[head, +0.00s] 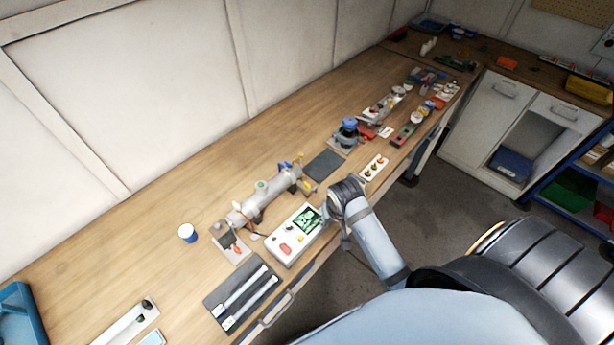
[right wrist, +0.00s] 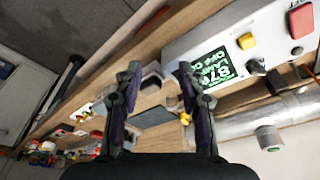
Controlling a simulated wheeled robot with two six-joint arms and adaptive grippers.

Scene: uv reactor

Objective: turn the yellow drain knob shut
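The grey reactor cylinder (head: 264,196) lies on the bench behind the white control box (head: 282,250). A yellow part (head: 306,186), apparently the drain knob, shows at the cylinder's right end. In the right wrist view a small yellow part (right wrist: 186,118) shows beside the right-hand finger, partly hidden by it. My right gripper (right wrist: 160,72) is open, with nothing between its fingers. In the head view it (head: 333,207) is at the right end of the control box, its fingers mostly hidden. It appears apart from the knob. My left gripper is not in view.
The control box has a lit green screen (right wrist: 210,70), a yellow button (right wrist: 246,41) and a red button (right wrist: 301,20). A dark mat (head: 323,165) and a blue-topped device (head: 348,132) stand beyond the reactor.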

